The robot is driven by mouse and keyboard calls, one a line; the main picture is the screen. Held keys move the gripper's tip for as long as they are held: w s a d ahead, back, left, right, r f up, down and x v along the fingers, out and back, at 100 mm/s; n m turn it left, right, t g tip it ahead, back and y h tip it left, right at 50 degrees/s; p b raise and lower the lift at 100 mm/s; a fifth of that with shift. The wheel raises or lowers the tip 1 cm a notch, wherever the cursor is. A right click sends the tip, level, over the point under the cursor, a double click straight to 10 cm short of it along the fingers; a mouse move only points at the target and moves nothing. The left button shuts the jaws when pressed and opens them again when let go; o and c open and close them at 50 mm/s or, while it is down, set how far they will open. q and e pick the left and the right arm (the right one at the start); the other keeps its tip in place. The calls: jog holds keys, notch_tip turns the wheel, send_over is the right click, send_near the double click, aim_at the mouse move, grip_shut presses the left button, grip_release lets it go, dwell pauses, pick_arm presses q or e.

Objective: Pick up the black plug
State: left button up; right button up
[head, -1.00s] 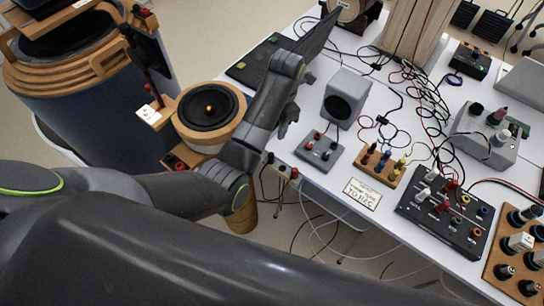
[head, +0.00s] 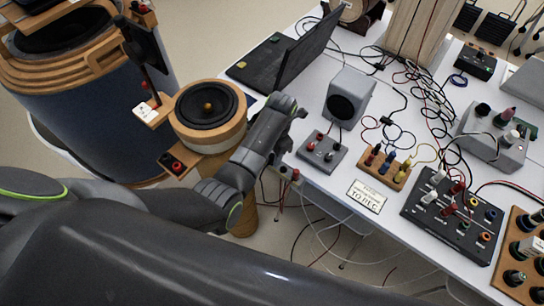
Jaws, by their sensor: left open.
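My left gripper (head: 297,112) is over the near-left edge of the white table, between the black laptop and the grey speaker box. It is open, and I see nothing in it. Several small dark connectors show, and I cannot tell for sure which one is the black plug. A small black connector (head: 386,121) with thin cables lies on the table right of the speaker box. A grey terminal plate (head: 322,152) with small posts lies near the front edge. My right gripper is not in view.
The grey speaker box (head: 349,98) and the open laptop (head: 305,50) stand near the gripper. A round wooden speaker (head: 208,105) is at left. A black switch panel (head: 455,215) and tangled cables fill the table's right side. A white label card (head: 367,196) lies at the front edge.

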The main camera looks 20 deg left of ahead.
pick_arm(q)
jog(key=shift+a+f, duration=0.1)
jog(key=shift+f, duration=1)
jog(key=shift+s, duration=0.1)
grip_shut()
jog(key=shift+r, duration=0.15)
notch_tip(320, 180, up, 10)
jog(key=shift+f, duration=0.1)
notch_tip(320, 180, up, 10)
jog(key=p, duration=1.2)
send_over(272, 155)
jog(key=shift+f, duration=0.25)
